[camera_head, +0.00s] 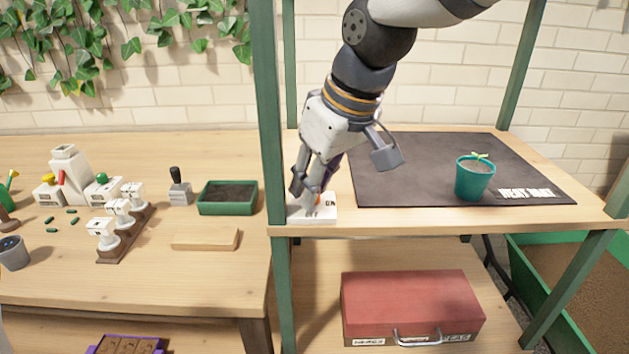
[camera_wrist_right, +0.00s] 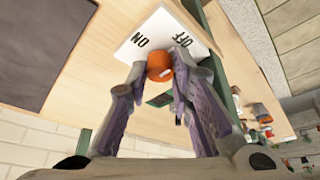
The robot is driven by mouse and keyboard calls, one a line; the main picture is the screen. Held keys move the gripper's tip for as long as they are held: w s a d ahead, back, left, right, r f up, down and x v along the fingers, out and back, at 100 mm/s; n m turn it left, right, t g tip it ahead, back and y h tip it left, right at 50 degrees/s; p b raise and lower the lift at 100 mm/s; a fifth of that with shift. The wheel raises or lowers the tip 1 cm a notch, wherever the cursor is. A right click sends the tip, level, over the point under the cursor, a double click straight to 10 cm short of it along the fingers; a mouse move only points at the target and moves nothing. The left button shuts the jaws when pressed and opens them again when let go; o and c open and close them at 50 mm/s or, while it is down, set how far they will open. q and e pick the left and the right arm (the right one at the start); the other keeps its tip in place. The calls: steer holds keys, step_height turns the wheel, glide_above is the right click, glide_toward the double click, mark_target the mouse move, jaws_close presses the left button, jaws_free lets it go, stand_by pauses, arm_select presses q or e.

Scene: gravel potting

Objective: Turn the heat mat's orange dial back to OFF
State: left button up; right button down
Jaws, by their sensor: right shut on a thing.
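The heat mat's orange dial (camera_wrist_right: 160,66) sits on a white plate (camera_wrist_right: 165,28) marked ON and OFF in the right wrist view. A short white mark shows on the dial's side away from the labels; which setting it stands for, I cannot tell. My right gripper (camera_wrist_right: 160,72) has a fingertip on each side of the dial and is shut on it. In the head view, my right gripper (camera_head: 310,199) reaches down over the plate (camera_head: 327,213) at the shelf's front left corner and mostly hides the dial. The dark heat mat (camera_head: 420,165) lies to the right. My left gripper is not in view.
A teal pot (camera_head: 475,179) with a seedling stands on the mat. A green shelf post (camera_head: 267,100) rises just left of my right gripper. A green tray (camera_head: 228,198) and wooden block (camera_head: 205,239) lie left of it. A red case (camera_head: 412,306) is below.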

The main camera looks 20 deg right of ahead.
steer(key=c, duration=1.4)
jaws_free()
steer(key=shift+r, duration=0.1)
steer(key=v, duration=0.7)
steer(key=shift+s+d+r, duration=0.15)
steer(key=shift+r, duration=0.15)
